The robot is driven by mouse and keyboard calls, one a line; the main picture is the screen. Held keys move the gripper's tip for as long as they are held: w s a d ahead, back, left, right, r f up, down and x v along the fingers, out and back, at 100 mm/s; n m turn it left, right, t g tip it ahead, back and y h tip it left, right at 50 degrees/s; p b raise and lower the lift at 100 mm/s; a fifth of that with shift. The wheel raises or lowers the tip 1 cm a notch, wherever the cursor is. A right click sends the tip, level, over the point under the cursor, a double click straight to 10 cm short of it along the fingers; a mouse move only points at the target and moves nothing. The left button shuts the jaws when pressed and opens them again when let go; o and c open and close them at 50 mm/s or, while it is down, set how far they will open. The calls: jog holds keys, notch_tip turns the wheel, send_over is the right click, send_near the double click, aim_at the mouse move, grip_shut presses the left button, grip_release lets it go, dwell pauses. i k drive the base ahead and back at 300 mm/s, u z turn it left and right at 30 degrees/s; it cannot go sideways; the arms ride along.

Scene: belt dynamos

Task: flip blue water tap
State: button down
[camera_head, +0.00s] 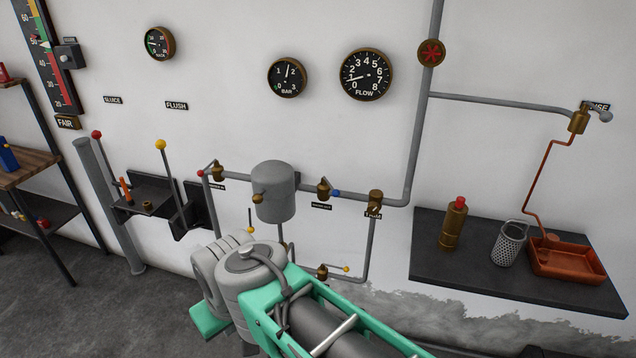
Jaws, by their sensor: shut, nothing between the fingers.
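The blue water tap is a brass valve (323,189) on the wall pipe, right of the grey tank, with a blue ball (336,193) at its lever end. The blue ball shows just right of the valve body, in front of the horizontal pipe. A small black label, too small to read, sits under the valve. My arm fills the lower middle of the view, below the tap. My gripper is not seen in this view.
A grey tank (273,192) stands left of the tap. A red-knobbed valve (217,171) and a lower yellow-knobbed valve (322,272) are on nearby pipes. A dark shelf (440,262) at right holds a bottle (453,224), a mesh cup (509,244) and an orange tray (568,262).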

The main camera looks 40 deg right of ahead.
aim_at(335, 192)
jog(key=z, duration=0.25)
jog(key=i, duration=0.85)
jog(key=z, duration=0.55)
